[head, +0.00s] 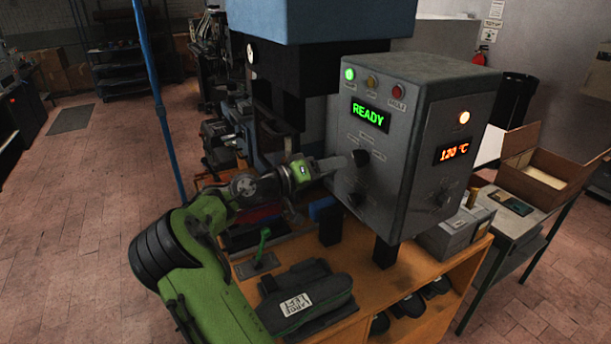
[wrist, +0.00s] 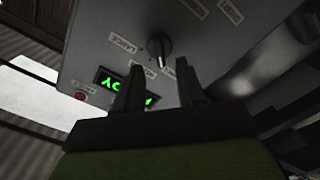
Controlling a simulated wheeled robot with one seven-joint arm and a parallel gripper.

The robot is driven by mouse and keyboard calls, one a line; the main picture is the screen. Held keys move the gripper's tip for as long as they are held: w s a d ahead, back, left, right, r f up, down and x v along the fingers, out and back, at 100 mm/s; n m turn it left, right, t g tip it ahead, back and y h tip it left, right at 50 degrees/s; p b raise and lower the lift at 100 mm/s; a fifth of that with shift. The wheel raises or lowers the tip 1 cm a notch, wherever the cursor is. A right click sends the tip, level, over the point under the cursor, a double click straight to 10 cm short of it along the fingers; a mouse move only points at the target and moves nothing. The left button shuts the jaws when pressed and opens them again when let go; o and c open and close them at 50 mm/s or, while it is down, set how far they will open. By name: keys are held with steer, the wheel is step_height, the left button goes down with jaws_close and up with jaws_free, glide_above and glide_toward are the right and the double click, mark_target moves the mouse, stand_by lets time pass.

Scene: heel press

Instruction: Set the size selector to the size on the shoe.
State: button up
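The size selector is a black knob (head: 361,157) on the grey control box (head: 410,130), ringed by small labels. In the wrist view the knob (wrist: 158,47) shows beyond my fingertips, with a light mark facing the gripper side. One label beside it reads LARGE (wrist: 124,45); the others are hard to read. My gripper (wrist: 158,66) is open and empty, its fingers apart and short of the knob in that picture. In the head view my gripper (head: 340,163) is close to the knob; contact cannot be told. The dark shoe (head: 325,290) lies on the bench, its white label (head: 296,303) upside down, seeming to read LARGE LEFT.
A second dark knob (head: 355,199) sits below the selector. The box shows a green READY display (head: 367,115) and an orange 120 °C display (head: 455,150). A green-handled lever (head: 263,245) stands on the wooden bench (head: 400,292). A side table with an open carton (head: 545,180) is at right.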

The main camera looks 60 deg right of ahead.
steer(key=v, duration=1)
steer(key=shift+a, duration=0.25)
